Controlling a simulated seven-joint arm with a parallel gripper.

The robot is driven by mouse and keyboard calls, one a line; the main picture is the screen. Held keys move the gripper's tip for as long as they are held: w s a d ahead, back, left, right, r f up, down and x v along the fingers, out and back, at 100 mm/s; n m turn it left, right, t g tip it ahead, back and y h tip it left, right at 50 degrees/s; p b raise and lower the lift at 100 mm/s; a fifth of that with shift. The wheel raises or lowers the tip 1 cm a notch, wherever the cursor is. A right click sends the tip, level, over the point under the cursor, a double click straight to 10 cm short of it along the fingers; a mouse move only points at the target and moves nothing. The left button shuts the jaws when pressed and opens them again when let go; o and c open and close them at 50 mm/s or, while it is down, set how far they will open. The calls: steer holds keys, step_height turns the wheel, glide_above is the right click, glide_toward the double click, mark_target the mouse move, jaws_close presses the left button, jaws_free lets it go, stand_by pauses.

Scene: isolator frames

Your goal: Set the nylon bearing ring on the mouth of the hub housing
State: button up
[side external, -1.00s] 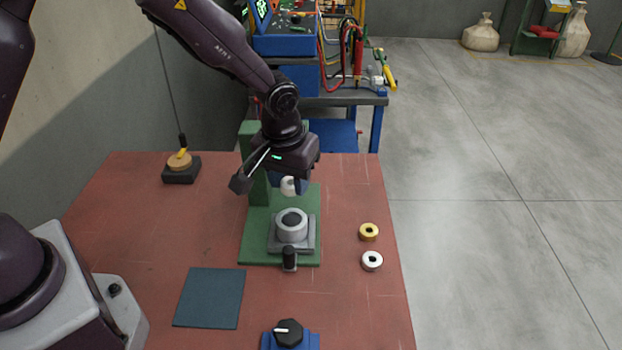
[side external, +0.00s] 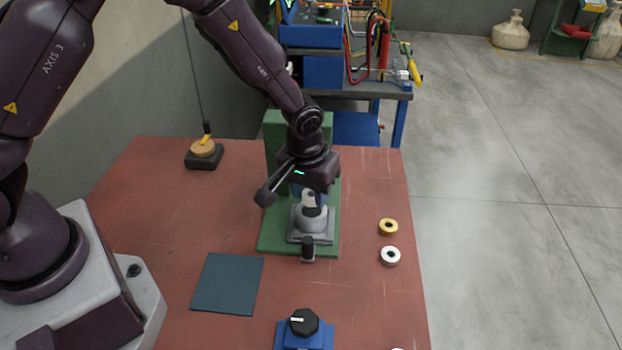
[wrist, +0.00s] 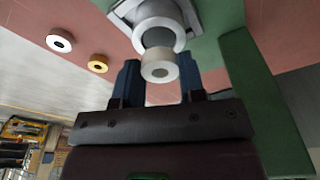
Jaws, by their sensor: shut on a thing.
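My gripper (side external: 309,196) is shut on a pale, off-white ring (wrist: 159,67), which I take to be the nylon bearing ring. Its fingers (wrist: 160,84) hold it from both sides. The grey hub housing (side external: 313,222) is a short cylinder on a square plate on the green stand's base. In the side view the ring is just above the housing, low over its mouth. In the wrist view the ring overlaps the near edge of the housing's mouth (wrist: 158,23). I cannot tell whether ring and housing touch.
A green upright (side external: 275,130) stands behind the housing, a black knob (side external: 308,248) in front. A brass ring (side external: 388,227) and a white ring (side external: 390,256) lie to the right. A dark mat (side external: 228,284) and a blue fixture (side external: 304,334) are nearer. The table's right edge is close to the rings.

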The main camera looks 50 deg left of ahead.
steer(key=shift+f, duration=0.4)
steer(key=shift+f, duration=0.95)
stand_by(1.1)
steer(key=o, duration=1)
steer(key=shift+r, duration=0.1)
steer(key=r, duration=0.4)
steer(key=s+r, duration=0.1)
steer(key=r, duration=0.7)
steer(key=shift+s+d+r, duration=0.35)
steer(key=shift+s, duration=0.05)
